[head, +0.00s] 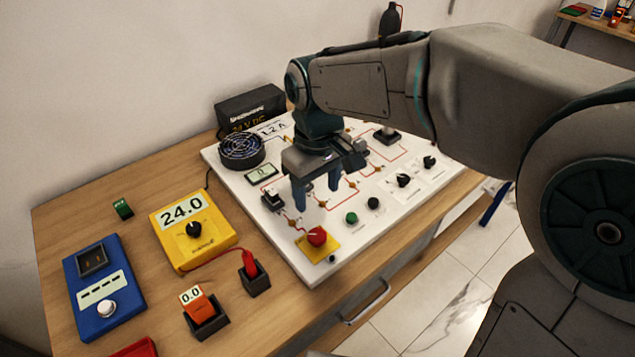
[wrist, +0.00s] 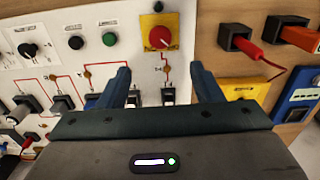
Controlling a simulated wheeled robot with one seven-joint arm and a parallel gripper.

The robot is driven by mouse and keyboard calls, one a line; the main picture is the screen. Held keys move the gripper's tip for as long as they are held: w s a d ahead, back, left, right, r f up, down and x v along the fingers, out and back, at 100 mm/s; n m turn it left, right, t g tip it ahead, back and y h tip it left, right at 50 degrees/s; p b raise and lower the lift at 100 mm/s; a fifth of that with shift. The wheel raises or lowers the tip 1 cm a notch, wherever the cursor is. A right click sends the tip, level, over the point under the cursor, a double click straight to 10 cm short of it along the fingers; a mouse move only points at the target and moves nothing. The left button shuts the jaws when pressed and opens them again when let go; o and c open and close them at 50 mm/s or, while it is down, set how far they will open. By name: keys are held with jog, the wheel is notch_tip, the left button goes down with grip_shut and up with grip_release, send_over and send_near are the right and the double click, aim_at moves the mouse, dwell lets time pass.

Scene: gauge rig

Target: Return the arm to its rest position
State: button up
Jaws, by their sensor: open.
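My gripper (head: 318,192) is above the white panel board (head: 312,262), its two fingers apart and pointing down, with nothing between them. In the wrist view my gripper (wrist: 160,82) also shows open and empty, its fingers framing part of the board near the red knob (wrist: 160,38). In the head view the red knob (head: 317,236) sits on a yellow plate at the board's front, just below the fingers in the picture. My arm reaches in from the right. Whether the fingertips touch the board cannot be told.
On the wooden table (head: 75,213) left of the board are a yellow meter (head: 180,250) reading 24.0, a blue device (head: 125,308), and a red probe (head: 250,268) and an orange meter (head: 196,308) in black holders. A black fan (head: 242,148) and a power supply (head: 250,105) stand at the back.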

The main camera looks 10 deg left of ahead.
jog(key=shift+r, duration=0.6)
jog(key=shift+d, duration=0.1)
jog(key=s+d+f+m+t, duration=0.1)
jog(key=s+d+m, duration=0.3)
jog(key=d, duration=0.7)
jog(key=s+d+f+m+t, duration=0.1)
jog(key=s+d+m, duration=0.3)
jog(key=d, duration=0.8)
jog(key=shift+s+d+f+m+t, duration=0.15)
jog(key=shift+f+m+t, duration=0.3)
jog(key=shift+m, duration=0.55)
